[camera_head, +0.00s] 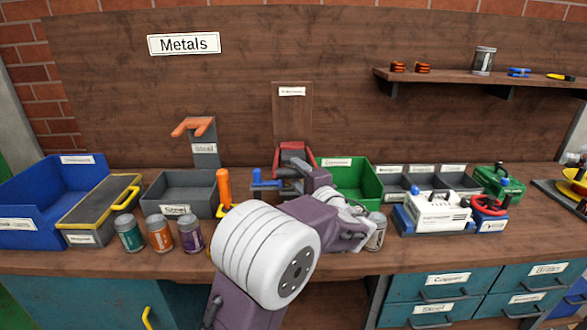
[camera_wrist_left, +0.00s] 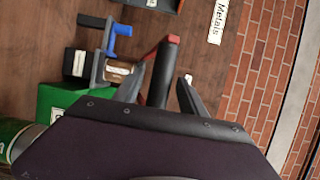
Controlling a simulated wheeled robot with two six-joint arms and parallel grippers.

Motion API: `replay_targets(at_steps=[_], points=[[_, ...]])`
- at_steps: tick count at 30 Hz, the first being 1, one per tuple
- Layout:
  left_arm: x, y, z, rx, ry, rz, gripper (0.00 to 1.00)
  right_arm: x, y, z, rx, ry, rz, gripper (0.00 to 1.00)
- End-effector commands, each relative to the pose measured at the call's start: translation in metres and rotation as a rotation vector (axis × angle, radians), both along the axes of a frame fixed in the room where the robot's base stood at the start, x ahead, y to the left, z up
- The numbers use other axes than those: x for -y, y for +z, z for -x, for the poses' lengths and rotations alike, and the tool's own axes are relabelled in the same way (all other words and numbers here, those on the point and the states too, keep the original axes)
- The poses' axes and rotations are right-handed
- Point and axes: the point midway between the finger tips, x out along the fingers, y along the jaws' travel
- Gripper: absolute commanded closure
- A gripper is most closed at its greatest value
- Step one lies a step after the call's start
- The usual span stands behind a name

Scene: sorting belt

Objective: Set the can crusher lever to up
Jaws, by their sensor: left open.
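The can crusher stands at the middle back of the bench, in front of a labelled wooden board (camera_head: 292,115). Its red lever arms (camera_head: 295,154) show above my gripper in the head view. In the left wrist view a dark bar with a red end (camera_wrist_left: 172,42), apparently the lever's grip, lies between my fingers. My left gripper (camera_head: 290,182) is open around it; its two fingers also show in the left wrist view (camera_wrist_left: 165,88). Contact cannot be told. My gripper and wrist hide the crusher's lower part. My right gripper is not in view.
A blue-handled vise (camera_head: 265,180) is just left of the crusher; a green bin (camera_head: 368,186) is close on its right. An orange upright handle (camera_head: 223,188), several cans (camera_head: 159,234) and a grey bin (camera_head: 165,182) stand farther left. A can (camera_head: 376,232) stands right of my wrist.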

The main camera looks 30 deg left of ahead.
Motion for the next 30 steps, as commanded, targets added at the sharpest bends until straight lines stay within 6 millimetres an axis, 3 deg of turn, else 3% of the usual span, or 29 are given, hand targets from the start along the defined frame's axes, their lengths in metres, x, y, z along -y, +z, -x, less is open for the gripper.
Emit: replay_targets(at_steps=[6,16,21,30], points=[[-0.028,-0.002,-0.02,-0.001,0.001,0.001,0.51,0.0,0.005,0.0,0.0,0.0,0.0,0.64],[-0.033,-0.003,-0.024,-0.001,-0.001,0.0,0.51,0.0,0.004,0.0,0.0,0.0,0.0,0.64],[-0.032,-0.003,-0.024,-0.001,-0.001,0.0,0.99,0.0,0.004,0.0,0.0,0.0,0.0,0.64],[-0.032,-0.003,-0.024,-0.002,-0.001,0.001,1.0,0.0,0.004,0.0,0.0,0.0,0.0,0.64]])
